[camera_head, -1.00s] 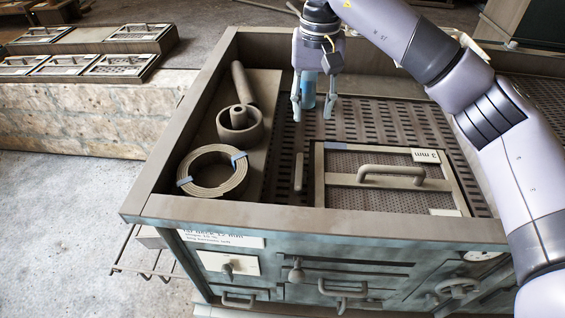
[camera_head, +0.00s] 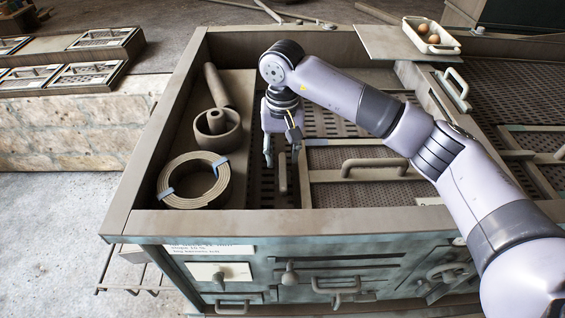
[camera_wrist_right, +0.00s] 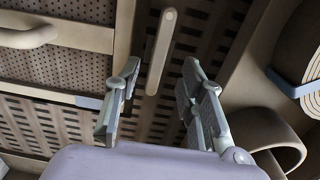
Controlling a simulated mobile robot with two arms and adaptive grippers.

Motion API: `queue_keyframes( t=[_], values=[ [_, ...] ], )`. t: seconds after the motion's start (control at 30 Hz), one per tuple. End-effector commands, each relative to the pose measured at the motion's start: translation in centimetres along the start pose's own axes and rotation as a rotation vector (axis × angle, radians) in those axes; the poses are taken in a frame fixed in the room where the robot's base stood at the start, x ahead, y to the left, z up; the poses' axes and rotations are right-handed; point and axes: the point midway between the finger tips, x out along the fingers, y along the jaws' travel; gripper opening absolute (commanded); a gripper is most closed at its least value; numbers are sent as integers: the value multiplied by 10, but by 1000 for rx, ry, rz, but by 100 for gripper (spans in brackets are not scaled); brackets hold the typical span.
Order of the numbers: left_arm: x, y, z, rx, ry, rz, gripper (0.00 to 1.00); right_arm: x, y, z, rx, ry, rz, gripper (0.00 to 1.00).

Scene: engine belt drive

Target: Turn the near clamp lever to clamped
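The near clamp lever (camera_head: 283,172) is a slim grey-brown bar just left of the framed mesh screen (camera_head: 313,192). It points roughly along the screen's left edge. My right gripper (camera_head: 282,154) is above the lever's far end, pointing down. In the right wrist view the lever (camera_wrist_right: 162,50) shows between and beyond the two spread fingers of the right gripper (camera_wrist_right: 160,68). The gripper is open, and I see no contact with the lever. My left gripper is not in view.
Left of the lever, a coiled belt (camera_head: 194,181), a cup-like ring (camera_head: 217,131) and a roller (camera_head: 216,84) lie in the tray. The screen's handle (camera_head: 375,164) stands up to the right. The tray's near rim (camera_head: 300,222) is raised. A dish of eggs (camera_head: 431,36) is at the back right.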

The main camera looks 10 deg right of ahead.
Motion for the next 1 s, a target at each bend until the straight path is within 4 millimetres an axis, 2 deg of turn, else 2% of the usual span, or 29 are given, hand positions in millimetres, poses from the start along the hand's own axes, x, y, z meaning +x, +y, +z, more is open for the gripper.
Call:
queue_keyframes(
  t=[0.03, 0.2, 0.4, 0.7, 1.0],
  values=[
    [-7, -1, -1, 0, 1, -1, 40, 8, 0, 1, 2, -5, 2, 37],
    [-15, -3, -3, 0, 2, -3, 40, 36, 0, 0, 1, -3, 1, 37],
    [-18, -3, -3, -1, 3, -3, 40, 53, 0, 0, 0, -1, 0, 37],
    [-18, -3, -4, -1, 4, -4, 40, 56, 0, 0, -1, 0, 0, 37],
    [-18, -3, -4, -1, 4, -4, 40, 56, 0, 0, 0, 0, 0, 17]
  ],
)
